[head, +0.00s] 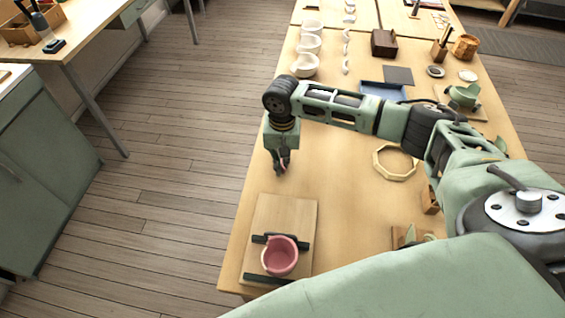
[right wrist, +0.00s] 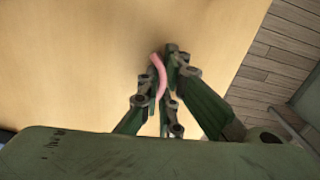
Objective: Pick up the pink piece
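The pink piece (right wrist: 158,74) is a thin, curved shard. In the right wrist view it lies between the fingertips of my right gripper (right wrist: 163,82), which are close together on both sides of it. In the head view my right gripper (head: 281,168) points down over the table, and only a trace of pink shows between its dark fingers. A pink bowl (head: 280,256) with an uneven rim sits between two dark green bars on a wooden board, nearer than the gripper. My left gripper is not in view.
The wooden board (head: 293,208) lies at the table's near left corner. A pale polygonal ring (head: 395,176) lies right of the gripper. A blue tray (head: 384,91), a dark square (head: 398,75) and white bowls (head: 304,66) stand farther back. Table around the gripper is bare.

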